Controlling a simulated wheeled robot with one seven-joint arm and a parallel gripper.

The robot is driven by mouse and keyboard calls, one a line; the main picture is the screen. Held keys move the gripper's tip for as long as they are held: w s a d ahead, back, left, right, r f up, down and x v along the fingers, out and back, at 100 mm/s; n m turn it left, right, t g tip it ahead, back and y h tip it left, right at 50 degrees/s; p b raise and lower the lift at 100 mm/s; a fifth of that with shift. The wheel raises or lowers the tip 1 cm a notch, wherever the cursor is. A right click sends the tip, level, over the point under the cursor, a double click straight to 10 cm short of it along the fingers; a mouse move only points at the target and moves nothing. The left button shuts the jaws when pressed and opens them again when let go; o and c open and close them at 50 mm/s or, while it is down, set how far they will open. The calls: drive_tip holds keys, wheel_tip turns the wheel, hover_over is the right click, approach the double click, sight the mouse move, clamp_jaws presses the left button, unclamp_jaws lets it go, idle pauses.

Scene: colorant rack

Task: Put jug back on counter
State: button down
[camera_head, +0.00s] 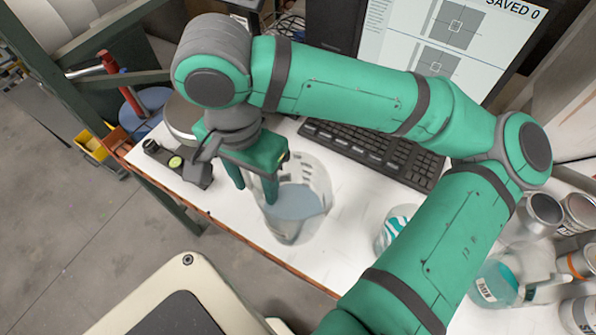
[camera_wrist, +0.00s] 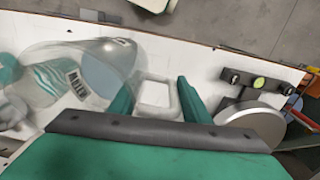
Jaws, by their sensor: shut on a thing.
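The clear jug (camera_head: 302,178), holding grey-blue liquid, is at the front part of the white counter (camera_head: 352,200). It looks roughly upright in the head view. I cannot tell whether its base touches the counter. My gripper (camera_head: 255,188) is at the jug's left side, shut on its handle. In the wrist view the jug (camera_wrist: 100,65) lies left of the fingers. Its pale square handle (camera_wrist: 155,94) sits between the two fingertips of my gripper (camera_wrist: 156,98). Part of the jug's rim is hidden behind my gripper in the head view.
A keyboard (camera_head: 375,150) and monitor (camera_head: 440,40) are behind. A teal-striped clear container (camera_head: 392,232) stands to the right. A black fixture with a green level (camera_head: 175,162) is left. Another jug (camera_head: 495,285) and several cans (camera_head: 542,212) crowd the far right.

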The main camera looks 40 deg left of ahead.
drive_tip(key=shift+w+a+f, duration=0.9)
drive_tip(key=shift+w+f, duration=0.9)
drive_tip(key=shift+f, duration=0.2)
drive_tip(key=shift+w+a+f, duration=0.9)
drive_tip(key=shift+w+f, duration=0.85)
drive_tip(key=shift+f, duration=0.3)
drive_tip(key=shift+w+a+f, duration=0.9)
drive_tip(key=shift+w+f, duration=0.9)
drive_tip(key=shift+f, duration=0.2)
drive_tip(key=shift+f, duration=0.15)
drive_tip(key=c, duration=1)
unclamp_jaws()
drive_tip(key=r, duration=1.2)
drive_tip(key=shift+a+r, duration=0.15)
drive_tip(key=shift+a, duration=0.05)
